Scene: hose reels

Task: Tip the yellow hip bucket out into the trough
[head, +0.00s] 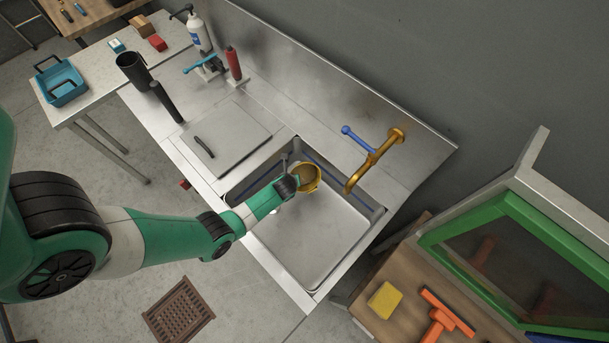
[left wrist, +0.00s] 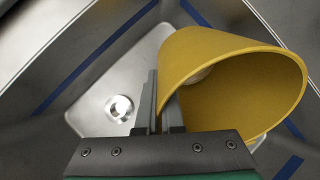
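The yellow bucket (head: 311,180) is held over the steel trough (head: 312,240), near its back left corner and short of the brass tap. My left gripper (head: 288,184) is shut on the bucket's rim. In the left wrist view the bucket (left wrist: 235,75) looks tilted, with its mouth toward the right. The fingers (left wrist: 160,108) close on its wall at the left side of the mouth. A small pale patch shows inside the bucket; I cannot tell what it is. The trough's drain (left wrist: 119,108) shows below. My right gripper is not in view.
A brass tap with a blue lever (head: 375,155) stands behind the trough. A steel lid with a black handle (head: 225,140) lies to the left. A wooden table with a yellow sponge (head: 384,300) and an orange squeegee (head: 440,322) is at right. The trough floor looks clear.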

